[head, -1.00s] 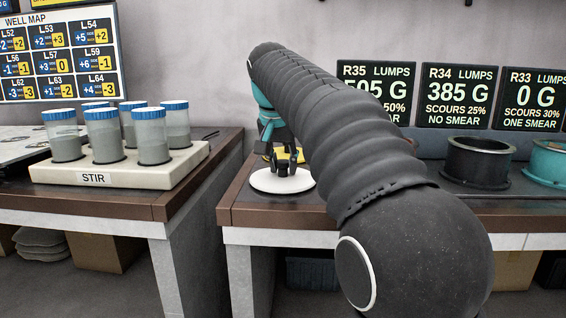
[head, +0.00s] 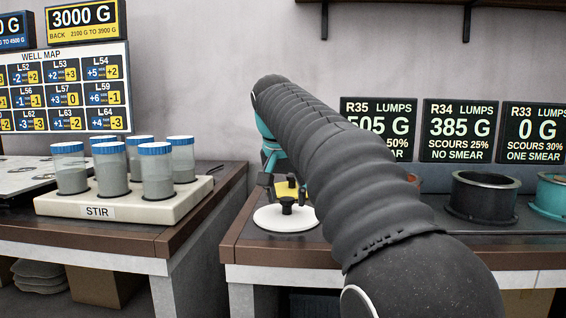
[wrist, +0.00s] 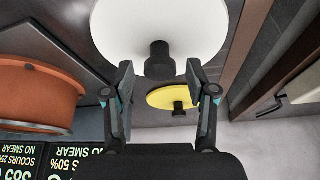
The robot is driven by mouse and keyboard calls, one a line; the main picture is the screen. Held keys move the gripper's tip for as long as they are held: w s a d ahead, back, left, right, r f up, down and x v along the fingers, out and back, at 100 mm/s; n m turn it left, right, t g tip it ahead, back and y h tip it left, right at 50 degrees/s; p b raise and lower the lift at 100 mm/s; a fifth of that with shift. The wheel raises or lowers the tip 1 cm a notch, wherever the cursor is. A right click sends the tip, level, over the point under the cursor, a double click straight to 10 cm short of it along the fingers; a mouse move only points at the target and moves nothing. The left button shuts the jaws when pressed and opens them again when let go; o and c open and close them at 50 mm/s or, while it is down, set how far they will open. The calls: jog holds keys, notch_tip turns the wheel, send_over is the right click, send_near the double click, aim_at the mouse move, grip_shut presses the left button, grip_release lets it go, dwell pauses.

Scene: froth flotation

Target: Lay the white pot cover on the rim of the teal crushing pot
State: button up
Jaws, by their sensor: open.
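The white pot cover (head: 270,219), a flat disc with a black knob, lies on the bench near its left end in the head view. In the wrist view the cover (wrist: 118,28) fills the top, and its knob points toward my open, empty gripper (wrist: 160,82). The knob stands slightly beyond the fingertips and is not gripped. In the head view my gripper is beside and behind the knob, partly hidden by my arm. The teal crushing pot (head: 549,208) stands at the far right edge of the head view, cut off by the frame, with its top open.
A yellow cover (wrist: 170,98) with a black knob lies just behind the white one. A black pot (head: 483,200) stands left of the teal pot. An orange pot (wrist: 38,95) shows in the wrist view. A stir rack (head: 130,207) with several jars stands on the left bench.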

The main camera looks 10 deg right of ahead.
aim_at(281, 220)
jog(key=v, duration=1.2)
jog(key=shift+w+d+r, duration=0.15)
jog(key=shift+w+r, duration=0.05)
jog(key=shift+w, duration=0.15)
